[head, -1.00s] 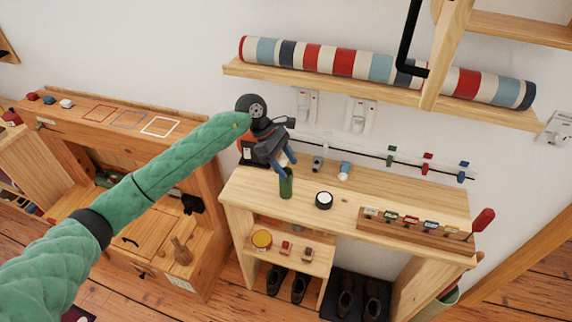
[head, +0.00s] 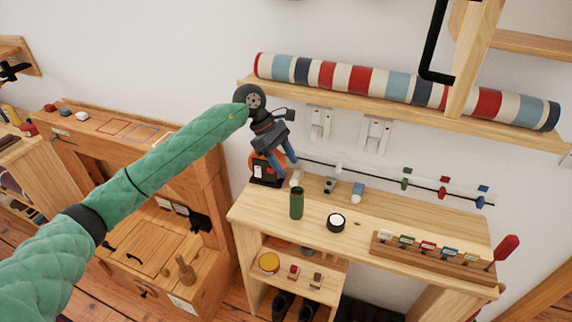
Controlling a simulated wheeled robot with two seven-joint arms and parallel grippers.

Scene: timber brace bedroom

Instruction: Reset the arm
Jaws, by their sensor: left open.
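My left arm, in a green quilted sleeve, reaches in from the lower left of the head view. My left gripper (head: 276,168) has blue fingers that are spread apart and empty. It hangs above the left end of the wooden shelf unit's top (head: 343,233). Behind it is an orange and black object (head: 265,169), partly hidden by the fingers. A green cylinder (head: 296,203) stands upright in front of the gripper, apart from it. My right gripper does not show.
A wall shelf with a striped roll (head: 395,84) is above right of the gripper. A wooden cabinet (head: 200,245) stands left.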

